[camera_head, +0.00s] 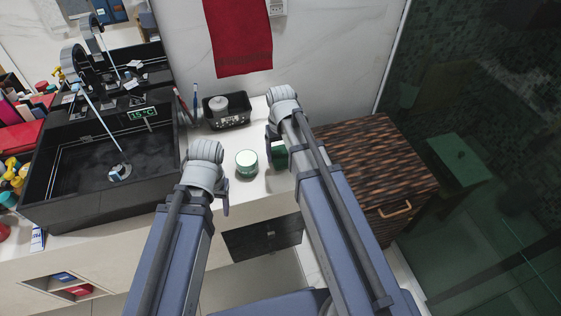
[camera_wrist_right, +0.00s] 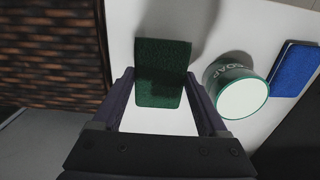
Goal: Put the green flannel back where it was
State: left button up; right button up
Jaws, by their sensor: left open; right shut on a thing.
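The green flannel (camera_head: 280,156) is a small dark green block at the right end of the white counter, partly hidden by my right arm. In the right wrist view the green flannel (camera_wrist_right: 162,60) lies between the two fingers of my right gripper (camera_wrist_right: 162,95). My right gripper (camera_head: 272,150) is shut on it, low over the counter; I cannot tell whether the flannel touches the counter. My left gripper (camera_head: 224,196) is open near the counter's front edge, left of the round soap tub (camera_head: 247,163), and looks empty.
The soap tub (camera_wrist_right: 238,92) stands close beside the flannel, with a blue cloth (camera_wrist_right: 296,69) beyond it. A black tray (camera_head: 227,113) with a grey lidded pot sits at the back. A black sink (camera_head: 110,160) is left; a woven basket (camera_head: 375,165) stands right.

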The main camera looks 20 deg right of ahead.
aim_at(281, 155)
notch_tip(281, 155, down, 3)
jog(key=shift+f+b, duration=0.2)
jog(key=shift+b, duration=1.05)
jog(key=shift+r, duration=0.15)
jog(key=o, duration=1.1)
notch_tip(281, 155, up, 12)
jog(key=p, duration=1.2)
jog(key=shift+r, duration=0.1)
jog(key=s+a+n, duration=0.1)
jog(key=s+a, duration=0.2)
jog(key=s, duration=0.1)
jog(key=s+a+n, duration=0.1)
jog(key=s+a, duration=0.3)
jog(key=s, duration=0.1)
jog(key=s+a+n+h, duration=0.1)
jog(key=s+a, duration=0.2)
jog(key=s, duration=0.2)
jog(key=shift+s+a, duration=0.1)
jog(key=shift+a, duration=0.15)
